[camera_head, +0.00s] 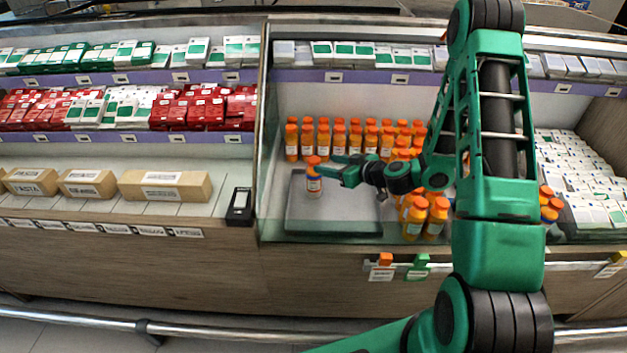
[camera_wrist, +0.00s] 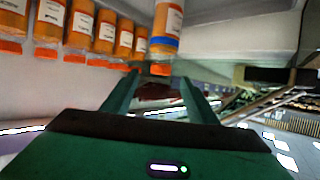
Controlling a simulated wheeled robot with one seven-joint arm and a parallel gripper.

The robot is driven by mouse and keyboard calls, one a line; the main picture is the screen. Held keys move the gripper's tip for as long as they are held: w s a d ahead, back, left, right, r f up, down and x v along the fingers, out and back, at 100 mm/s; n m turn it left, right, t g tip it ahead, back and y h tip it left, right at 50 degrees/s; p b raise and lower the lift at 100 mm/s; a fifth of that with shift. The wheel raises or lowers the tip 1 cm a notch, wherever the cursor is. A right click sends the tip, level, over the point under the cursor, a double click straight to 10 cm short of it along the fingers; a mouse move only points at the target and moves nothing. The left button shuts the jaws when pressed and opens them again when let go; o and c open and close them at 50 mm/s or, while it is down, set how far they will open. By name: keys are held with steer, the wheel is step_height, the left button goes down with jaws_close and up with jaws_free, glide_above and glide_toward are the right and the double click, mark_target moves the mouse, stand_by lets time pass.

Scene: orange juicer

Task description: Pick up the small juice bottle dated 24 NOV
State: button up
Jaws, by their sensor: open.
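A small orange juice bottle (camera_head: 314,180) with an orange cap and a white and blue label stands alone on a grey tray (camera_head: 345,222) inside the display case. Its printed date is too small to read. It also shows in the wrist view (camera_wrist: 165,28), where it appears upside down, just beyond the fingertips. My gripper (camera_head: 338,172) is right of the bottle, with its fingers pointing left towards it. In the wrist view the fingers (camera_wrist: 160,82) are apart with nothing held between them.
Rows of similar orange bottles (camera_head: 340,140) stand behind the tray. More bottles (camera_head: 414,215) stand to its right, close under my arm. A divider wall (camera_head: 262,120) is on the left. The tray is otherwise bare.

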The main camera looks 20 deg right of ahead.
mark_target(318, 162)
steer(key=x, duration=0.8)
steer(key=shift+a, duration=0.1)
jaws_close()
